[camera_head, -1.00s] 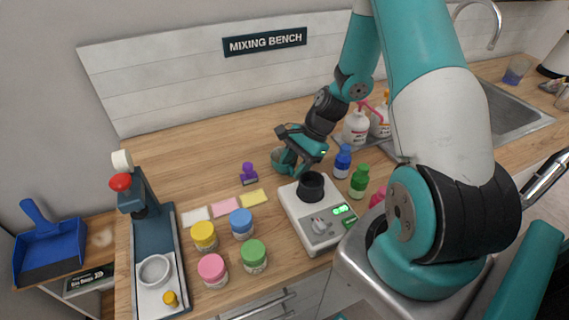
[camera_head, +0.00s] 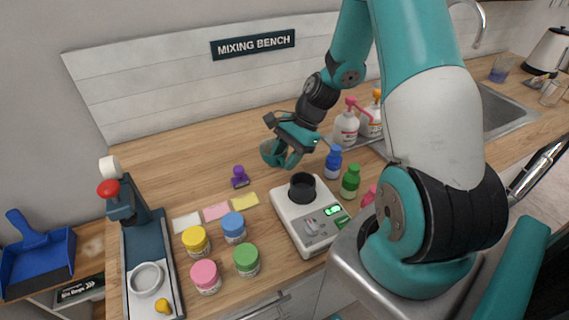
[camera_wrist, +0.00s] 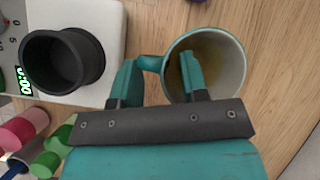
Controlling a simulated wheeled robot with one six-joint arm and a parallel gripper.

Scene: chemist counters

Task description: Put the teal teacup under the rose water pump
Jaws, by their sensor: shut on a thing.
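The teal teacup (camera_head: 268,153) is held by my gripper (camera_head: 285,158) above the wooden counter, behind the scale. In the wrist view the teacup (camera_wrist: 229,62) shows a teal rim, a pale inside with a brownish-yellow bottom, and a handle on its left. My gripper (camera_wrist: 158,80) is shut on its wall by the handle, with one finger over the cup's opening and the other outside. A white bottle with a pink pump (camera_head: 346,126) stands right of my gripper at the back. A similar bottle with an orange pump (camera_head: 371,120) stands beside it. Their labels are unreadable.
A scale (camera_head: 297,222) bearing a black cup (camera_head: 302,187) stands in front of my gripper. Blue (camera_head: 333,163) and green (camera_head: 350,182) bottles stand between the scale and the pumps. A purple stamp (camera_head: 239,177) and several jars are left. The counter behind the stamp is clear.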

